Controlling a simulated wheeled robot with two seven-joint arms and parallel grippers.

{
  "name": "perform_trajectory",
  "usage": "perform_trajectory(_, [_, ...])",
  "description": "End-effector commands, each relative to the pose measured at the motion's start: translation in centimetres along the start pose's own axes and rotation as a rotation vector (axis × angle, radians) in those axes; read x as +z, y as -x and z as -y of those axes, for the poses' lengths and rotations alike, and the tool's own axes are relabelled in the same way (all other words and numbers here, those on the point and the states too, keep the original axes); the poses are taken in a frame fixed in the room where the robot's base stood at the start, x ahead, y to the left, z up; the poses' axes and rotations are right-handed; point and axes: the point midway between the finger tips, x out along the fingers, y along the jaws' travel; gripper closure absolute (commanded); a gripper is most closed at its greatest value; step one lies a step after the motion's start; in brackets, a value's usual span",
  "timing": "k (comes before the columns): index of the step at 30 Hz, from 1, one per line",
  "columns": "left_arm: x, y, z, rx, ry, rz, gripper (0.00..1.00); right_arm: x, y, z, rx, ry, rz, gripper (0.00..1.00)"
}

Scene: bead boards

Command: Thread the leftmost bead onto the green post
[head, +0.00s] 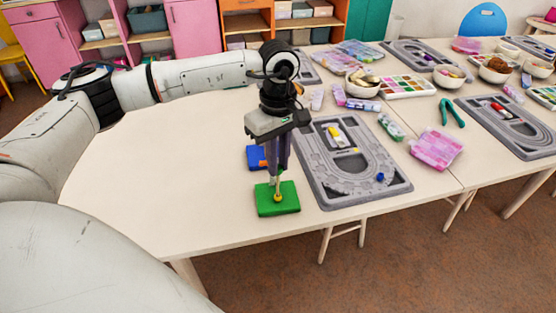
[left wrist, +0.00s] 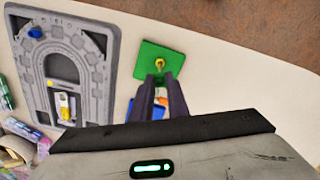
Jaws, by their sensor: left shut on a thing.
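My left gripper (head: 278,178) points straight down over the green base (head: 292,206), near the table's front edge. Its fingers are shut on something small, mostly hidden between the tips. A yellow bead-like piece (head: 278,197) shows just under the fingertips, over the middle of the green base. In the left wrist view the yellow piece (left wrist: 160,63) sits just beyond the fingertips (left wrist: 159,80), over the green base (left wrist: 174,62). The green post is hard to make out there; I cannot tell whether the piece is around it. My right gripper is not in view.
A blue base (head: 255,157) stands just behind the green one, partly hidden by my gripper. A grey bead board (head: 320,190) lies close on the right, with a blue bead (head: 380,177) and a yellow piece (head: 336,132). The table to the left is clear.

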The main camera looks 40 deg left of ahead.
Motion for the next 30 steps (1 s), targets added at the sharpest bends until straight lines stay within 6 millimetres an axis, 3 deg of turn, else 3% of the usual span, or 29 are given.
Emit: perform_trajectory(30, [0.0,-1.2,0.0,0.000,0.000,0.000,1.00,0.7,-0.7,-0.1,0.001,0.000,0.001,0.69])
